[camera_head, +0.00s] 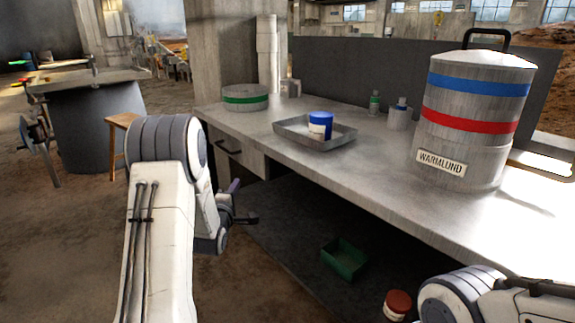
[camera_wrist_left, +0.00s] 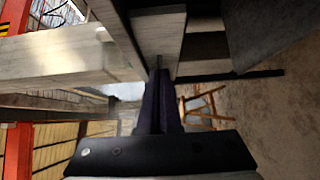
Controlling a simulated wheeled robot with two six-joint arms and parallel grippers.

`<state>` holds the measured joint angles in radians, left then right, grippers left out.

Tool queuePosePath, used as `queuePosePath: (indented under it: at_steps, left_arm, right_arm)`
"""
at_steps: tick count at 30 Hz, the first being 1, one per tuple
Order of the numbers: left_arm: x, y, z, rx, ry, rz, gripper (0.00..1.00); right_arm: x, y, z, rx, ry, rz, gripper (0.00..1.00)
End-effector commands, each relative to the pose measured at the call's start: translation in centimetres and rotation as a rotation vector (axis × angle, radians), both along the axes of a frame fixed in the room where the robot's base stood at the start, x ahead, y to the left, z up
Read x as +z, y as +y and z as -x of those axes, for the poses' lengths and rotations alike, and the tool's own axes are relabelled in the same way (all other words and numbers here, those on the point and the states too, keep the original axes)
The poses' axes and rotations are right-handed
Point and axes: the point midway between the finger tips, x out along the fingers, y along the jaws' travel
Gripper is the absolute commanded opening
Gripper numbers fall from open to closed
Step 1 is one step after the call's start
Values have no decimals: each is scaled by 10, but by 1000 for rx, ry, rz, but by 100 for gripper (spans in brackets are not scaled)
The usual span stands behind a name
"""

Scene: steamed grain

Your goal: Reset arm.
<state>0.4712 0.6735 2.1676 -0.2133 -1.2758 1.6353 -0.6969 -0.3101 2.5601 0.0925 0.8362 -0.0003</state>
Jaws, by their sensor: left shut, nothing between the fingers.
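My left arm (camera_head: 158,235) comes up from the bottom of the head view and bends down at its elbow beside the workbench. My left gripper (camera_head: 235,185) is small and partly hidden by the arm, in front of the bench's left end. In the left wrist view the two dark fingers of the left gripper (camera_wrist_left: 160,85) lie together, with nothing between them. My right arm (camera_head: 465,300) shows only in part at the bottom right of the head view. Its gripper is not in view.
The workbench (camera_head: 375,175) holds a metal tray (camera_head: 290,138) with a blue-lidded jar (camera_head: 320,125), a green-striped round container (camera_head: 245,97), small bottles and a large striped steamer drum (camera_head: 470,105). A green bin (camera_head: 343,260) and red-lidded jar (camera_head: 397,304) sit below. A wooden stool (camera_head: 122,120) stands left.

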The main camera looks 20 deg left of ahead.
Motion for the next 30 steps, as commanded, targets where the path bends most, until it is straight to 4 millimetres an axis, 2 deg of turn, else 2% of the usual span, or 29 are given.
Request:
queuePosePath:
  at_steps: [4, 7, 8, 11, 12, 14, 15, 17, 18, 20, 21, 25, 30]
  left_arm:
    - [1, -5, -2, -8, 15, -13, 0]
    - [1, -34, -8, -49, 95, -67, 0]
    - [1, -48, -10, -71, 134, -97, 0]
    - [-2, -109, -9, -181, 306, -234, 0]
    - [-5, -138, -3, -241, 383, -303, 0]
    - [-8, -180, 12, -340, 496, -412, 0]
    - [-11, -206, 26, -413, 568, -486, 0]
    - [-16, -243, 51, -532, 665, -601, 0]
    - [-19, -266, 72, -618, 725, -680, 0]
    - [-22, -297, 107, -754, 805, -798, 0]
    - [-24, -314, 132, -848, 850, -879, 0]
    - [-28, -351, 215, -1152, 951, -1106, 0]
    - [-27, -365, 305, -1493, 1002, -1341, 0]
  right_arm:
    - [0, 0, 0, 0, 0, 0, 100]
    - [0, 0, 0, 0, 0, 0, 100]
    - [0, 0, 0, 0, 0, 0, 100]
    - [0, 0, 0, 0, 0, 0, 100]
    - [0, 0, 0, 0, 0, 0, 100]
    - [0, 0, 0, 0, 0, 0, 100]
    - [0, 0, 0, 0, 0, 0, 100]
    - [0, 0, 0, 0, 0, 0, 100]
    - [0, 0, 0, 0, 0, 0, 100]
    - [0, 0, 0, 0, 0, 0, 100]
    - [0, 0, 0, 0, 0, 0, 100]
    - [0, 0, 0, 0, 0, 0, 100]
    - [0, 0, 0, 0, 0, 0, 100]
